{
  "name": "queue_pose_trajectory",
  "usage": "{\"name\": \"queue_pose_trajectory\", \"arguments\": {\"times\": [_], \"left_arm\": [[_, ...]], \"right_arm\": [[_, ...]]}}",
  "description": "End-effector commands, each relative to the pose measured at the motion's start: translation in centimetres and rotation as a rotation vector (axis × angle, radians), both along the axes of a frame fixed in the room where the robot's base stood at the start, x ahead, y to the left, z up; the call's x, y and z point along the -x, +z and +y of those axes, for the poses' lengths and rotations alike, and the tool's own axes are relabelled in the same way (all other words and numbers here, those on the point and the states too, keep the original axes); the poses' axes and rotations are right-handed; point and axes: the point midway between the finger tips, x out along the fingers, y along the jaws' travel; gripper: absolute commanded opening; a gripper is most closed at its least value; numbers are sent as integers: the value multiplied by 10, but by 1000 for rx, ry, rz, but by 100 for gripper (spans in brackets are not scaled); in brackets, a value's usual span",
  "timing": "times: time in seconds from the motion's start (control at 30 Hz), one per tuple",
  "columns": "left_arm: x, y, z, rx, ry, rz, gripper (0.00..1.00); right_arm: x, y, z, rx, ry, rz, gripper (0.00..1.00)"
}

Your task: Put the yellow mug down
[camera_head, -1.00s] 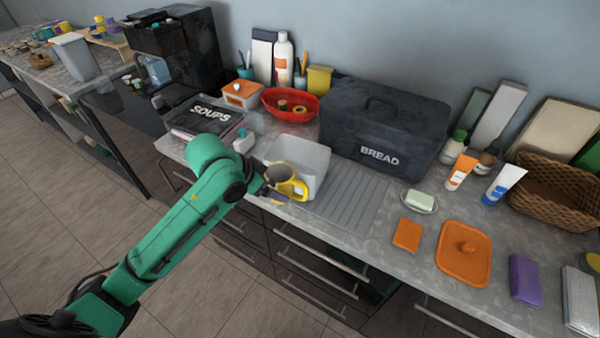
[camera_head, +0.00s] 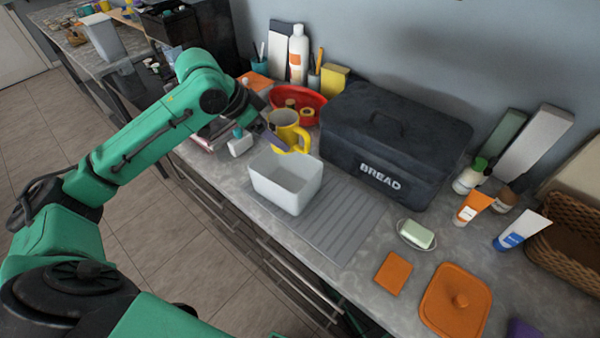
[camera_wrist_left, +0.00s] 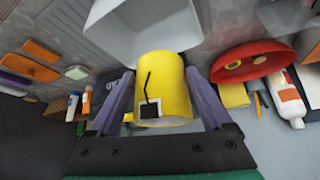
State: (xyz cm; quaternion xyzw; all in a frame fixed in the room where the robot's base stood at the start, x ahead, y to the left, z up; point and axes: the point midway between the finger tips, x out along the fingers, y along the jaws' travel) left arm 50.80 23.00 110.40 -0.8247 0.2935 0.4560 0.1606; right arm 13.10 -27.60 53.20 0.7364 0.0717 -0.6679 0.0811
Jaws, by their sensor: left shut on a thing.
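The yellow mug (camera_head: 284,120) is between the fingers of my left gripper (camera_head: 268,137), which is shut on it. In the head view it appears behind the white bin (camera_head: 286,184) and in front of the red bowl (camera_head: 313,103), with its handle to the right. Whether its base touches the counter cannot be told. In the left wrist view the mug (camera_wrist_left: 163,80) sits between both fingers of the gripper (camera_wrist_left: 160,105), with a dark mark on its side. My right gripper is not in view.
The black bread box (camera_head: 390,140) stands right of the mug. A white bottle (camera_head: 298,55) and a yellow box (camera_head: 334,78) stand behind the bowl. A small white container (camera_head: 240,144) is left of the mug.

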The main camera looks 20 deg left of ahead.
Motion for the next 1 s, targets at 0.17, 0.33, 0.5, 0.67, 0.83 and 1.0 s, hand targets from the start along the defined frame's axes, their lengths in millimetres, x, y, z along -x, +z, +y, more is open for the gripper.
{"name": "queue_pose_trajectory", "arguments": {"times": [0.17,0.33,0.5,0.67,0.83,1.0], "left_arm": [[2,-41,1,-1,1,6,9],[2,-71,0,1,1,4,9],[1,-87,1,-1,1,-1,9],[1,-87,1,-1,1,-1,9],[2,-92,1,-1,0,1,9],[1,-97,1,-1,0,1,9]], "right_arm": [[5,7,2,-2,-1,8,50],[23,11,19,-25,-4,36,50],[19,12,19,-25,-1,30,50],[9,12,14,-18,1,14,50],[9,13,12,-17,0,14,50],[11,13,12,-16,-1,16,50]]}}
